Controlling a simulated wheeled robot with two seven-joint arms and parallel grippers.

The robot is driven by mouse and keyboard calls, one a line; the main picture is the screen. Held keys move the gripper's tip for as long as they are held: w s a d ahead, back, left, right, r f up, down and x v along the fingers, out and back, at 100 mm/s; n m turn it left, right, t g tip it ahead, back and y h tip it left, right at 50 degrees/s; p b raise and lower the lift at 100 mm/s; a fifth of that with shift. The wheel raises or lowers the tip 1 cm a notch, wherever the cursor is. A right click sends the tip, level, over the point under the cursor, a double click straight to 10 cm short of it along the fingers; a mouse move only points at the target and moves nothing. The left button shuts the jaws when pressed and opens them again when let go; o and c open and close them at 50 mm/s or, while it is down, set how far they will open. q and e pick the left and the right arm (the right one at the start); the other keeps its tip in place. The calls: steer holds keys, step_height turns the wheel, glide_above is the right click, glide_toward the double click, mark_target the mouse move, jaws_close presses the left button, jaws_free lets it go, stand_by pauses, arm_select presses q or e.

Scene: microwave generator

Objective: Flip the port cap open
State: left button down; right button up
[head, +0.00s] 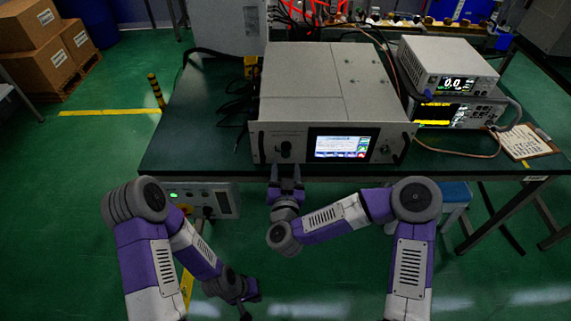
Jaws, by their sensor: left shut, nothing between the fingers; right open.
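The microwave generator (320,85) is a large grey box on the table. Its front panel has a lit screen (342,146), a dark round fitting (286,149) at the left and a smaller round fitting (385,149) at the right. I cannot tell which fitting carries the port cap, or whether the cap is open or shut. My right gripper (285,171) is open and points at the panel's lower edge, just below the left fitting. No contact can be made out. My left gripper (247,302) is shut and empty, low over the floor, well away from the generator.
The green table (190,135) carries stacked instruments (450,80) and a clipboard (524,144) at the right. A control box with a green light (222,201) sits below the table's front edge. A blue stool (455,192) stands at right. Cartons (40,50) are far left.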

mark_target(285, 157)
steer(key=shift+w+b, duration=0.35)
steer(key=shift+w, duration=1.5)
jaws_close()
